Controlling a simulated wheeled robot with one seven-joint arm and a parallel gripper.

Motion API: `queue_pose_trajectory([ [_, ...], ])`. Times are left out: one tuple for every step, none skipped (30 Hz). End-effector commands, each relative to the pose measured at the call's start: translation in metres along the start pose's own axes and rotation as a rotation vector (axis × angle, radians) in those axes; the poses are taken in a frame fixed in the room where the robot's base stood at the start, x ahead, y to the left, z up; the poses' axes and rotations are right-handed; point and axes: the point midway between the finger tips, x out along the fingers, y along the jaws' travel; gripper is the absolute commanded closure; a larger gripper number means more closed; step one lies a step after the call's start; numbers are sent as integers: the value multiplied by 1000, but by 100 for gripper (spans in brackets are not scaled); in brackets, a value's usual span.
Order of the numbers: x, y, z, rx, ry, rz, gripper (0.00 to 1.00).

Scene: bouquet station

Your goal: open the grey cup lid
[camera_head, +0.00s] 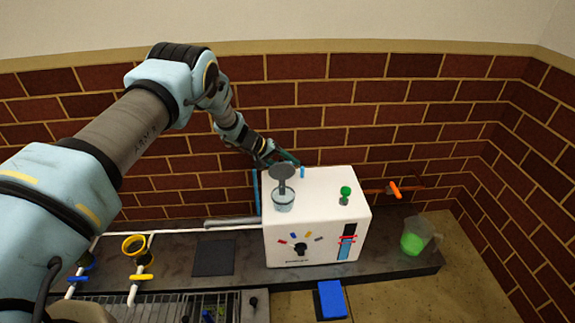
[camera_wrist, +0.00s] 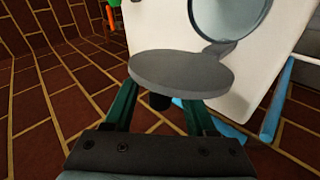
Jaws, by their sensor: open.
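The grey cup lid (camera_head: 281,171) stands raised above the cup (camera_head: 283,201) on top of the white box. In the wrist view the lid (camera_wrist: 180,73) is a flat grey disc swung away from the round cup mouth (camera_wrist: 228,14), joined to it by a hinge at the side. My gripper (camera_head: 287,158) is behind the lid. In the wrist view my gripper (camera_wrist: 158,100) has its two green fingers apart, their tips partly hidden by the lid. A short dark knob shows under the lid between the fingers.
The white box (camera_head: 320,187) carries a green knob (camera_head: 345,191), a dial and a gauge. An orange-handled tap (camera_head: 395,189) is on the wall, right. A jug with green contents (camera_head: 416,238) stands at right. A brick wall is close behind my gripper.

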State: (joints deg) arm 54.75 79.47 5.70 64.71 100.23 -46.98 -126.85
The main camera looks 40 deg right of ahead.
Motion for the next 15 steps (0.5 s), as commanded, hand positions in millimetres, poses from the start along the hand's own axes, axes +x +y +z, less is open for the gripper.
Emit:
queue_pose_trajectory([
  [-4, 0, -1, 0, 1, 0, 44],
  [-7, 0, -1, 0, 1, -1, 44],
  [-12, 0, -1, 0, 2, -1, 44],
  [-17, 1, -2, 1, 2, -1, 44],
  [-22, 0, -2, 0, 3, -2, 44],
  [-30, 0, -2, -1, 4, -2, 44],
  [-36, 0, -2, -1, 3, -1, 44],
  [-42, 0, -2, -1, 3, -1, 44],
  [-51, 0, -2, -1, 4, -1, 44],
  [-57, 0, -2, -1, 4, -1, 44],
  [-63, 0, -2, -1, 4, -1, 44],
  [-70, 0, -2, -1, 3, -1, 44],
  [-75, 0, -1, -1, 3, -1, 44],
  [-80, 0, -1, -1, 3, -1, 44],
  [-86, 0, -1, 0, 3, -1, 44],
])
